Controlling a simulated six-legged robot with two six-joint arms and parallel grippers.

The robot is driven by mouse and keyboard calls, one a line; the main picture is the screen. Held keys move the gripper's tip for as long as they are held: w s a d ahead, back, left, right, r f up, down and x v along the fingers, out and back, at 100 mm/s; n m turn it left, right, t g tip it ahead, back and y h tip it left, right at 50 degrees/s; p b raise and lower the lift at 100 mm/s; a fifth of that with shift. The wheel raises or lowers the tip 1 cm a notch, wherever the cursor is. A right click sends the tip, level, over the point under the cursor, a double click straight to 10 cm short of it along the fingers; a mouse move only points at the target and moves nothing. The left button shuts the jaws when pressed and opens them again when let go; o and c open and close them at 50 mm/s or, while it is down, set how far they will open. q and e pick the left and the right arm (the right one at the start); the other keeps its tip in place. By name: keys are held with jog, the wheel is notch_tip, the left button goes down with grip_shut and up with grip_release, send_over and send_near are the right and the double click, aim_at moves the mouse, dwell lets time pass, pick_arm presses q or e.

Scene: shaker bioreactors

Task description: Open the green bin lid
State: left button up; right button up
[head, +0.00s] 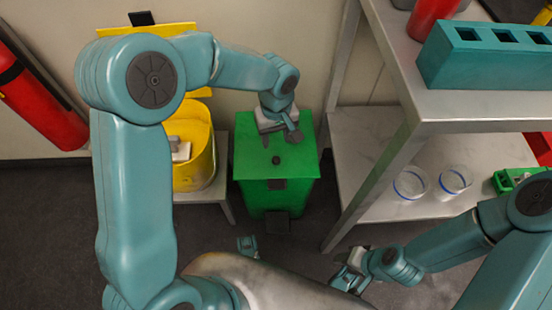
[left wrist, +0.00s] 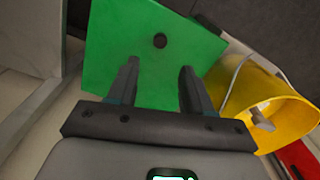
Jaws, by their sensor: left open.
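The green bin (head: 274,198) stands on the floor with its flat green lid (head: 256,170) down. A small dark knob (head: 276,160) sits on the lid; the left wrist view also shows the knob (left wrist: 160,41) on the lid (left wrist: 105,55). My left gripper (head: 281,140) is over the lid's back part, fingers pointing down. Its fingers (left wrist: 159,66) are apart with nothing between them, and the knob lies beyond their tips. Whether they touch the lid is unclear. My right gripper (head: 352,276) is low at the bottom centre, away from the bin; its jaws are too small to read.
A yellow container (head: 207,160) stands on a low stand left of the bin. A metal shelf (head: 375,165) stands close on the right, with two glass vessels (head: 410,183) on its lower level and a teal rack (head: 485,58) above. A red extinguisher (head: 45,110) hangs far left.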

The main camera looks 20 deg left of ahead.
aim_at(276, 159)
pick_arm(q)
notch_tip(276, 159, down, 10)
jog(key=b, duration=0.2)
jog(key=shift+r+b, duration=0.1)
jog(key=shift+b, duration=0.3)
jog(key=shift+r, duration=0.1)
grip_shut()
